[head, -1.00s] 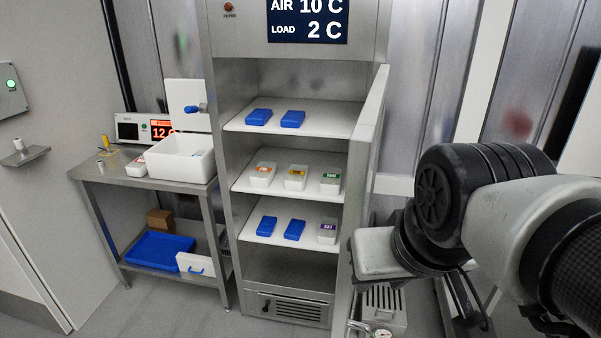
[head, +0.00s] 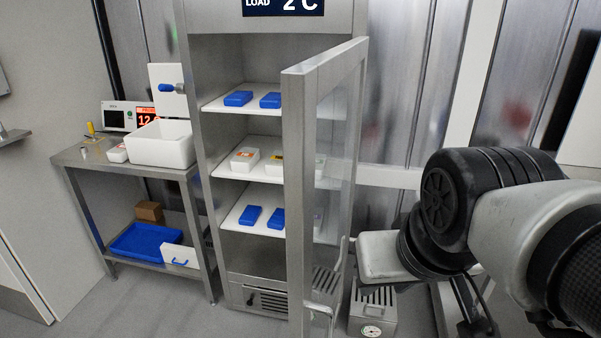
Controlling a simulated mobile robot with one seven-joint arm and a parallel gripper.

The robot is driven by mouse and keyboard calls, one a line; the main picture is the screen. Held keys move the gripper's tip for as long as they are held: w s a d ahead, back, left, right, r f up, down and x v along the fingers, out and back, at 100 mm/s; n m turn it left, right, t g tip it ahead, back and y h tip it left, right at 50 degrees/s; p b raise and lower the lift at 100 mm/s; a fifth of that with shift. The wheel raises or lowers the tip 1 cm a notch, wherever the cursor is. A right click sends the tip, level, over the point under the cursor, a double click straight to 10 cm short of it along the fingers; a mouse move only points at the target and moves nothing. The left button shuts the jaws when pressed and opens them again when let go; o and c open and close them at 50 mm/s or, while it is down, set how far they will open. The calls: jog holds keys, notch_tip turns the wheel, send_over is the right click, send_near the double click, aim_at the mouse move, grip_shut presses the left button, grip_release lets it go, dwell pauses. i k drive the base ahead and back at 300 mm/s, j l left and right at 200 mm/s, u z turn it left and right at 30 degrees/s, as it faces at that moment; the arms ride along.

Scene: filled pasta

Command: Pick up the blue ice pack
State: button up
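Several blue ice packs lie in the open steel cabinet (head: 198,90). On the top shelf (head: 215,105) are a left ice pack (head: 238,98) and a right ice pack (head: 270,100). On the lower shelf (head: 236,222) are a left ice pack (head: 250,216) and a right ice pack (head: 276,218). My arm fills the right side of the head view, apart from the packs. My gripper's fingers do not show.
The cabinet's glass door (head: 297,200) stands ajar and covers the shelves' right part. White labelled tubs (head: 244,160) sit on the middle shelf. At left, a steel table (head: 75,156) holds a white box (head: 160,146), with a blue tray (head: 150,242) below.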

aim_at(277, 222)
jog(key=j+z, duration=0.2)
jog(key=j, duration=0.3)
jog(key=k+j+z, duration=0.15)
jog(key=j, duration=0.35)
jog(key=j+z, duration=0.35)
jog(key=j, duration=0.2)
jog(key=j+z, duration=0.4)
jog(key=j, duration=0.15)
jog(key=j+z, duration=0.3)
jog(key=j, duration=0.15)
jog(key=j+z, duration=0.25)
jog(key=j, duration=0.15)
jog(key=u, duration=0.4)
jog(key=i+j+u, duration=0.1)
jog(key=u, duration=0.75)
jog(key=i+u, duration=0.1)
jog(key=u, duration=0.75)
jog(key=z, duration=1.2)
jog(key=i+j, duration=0.05)
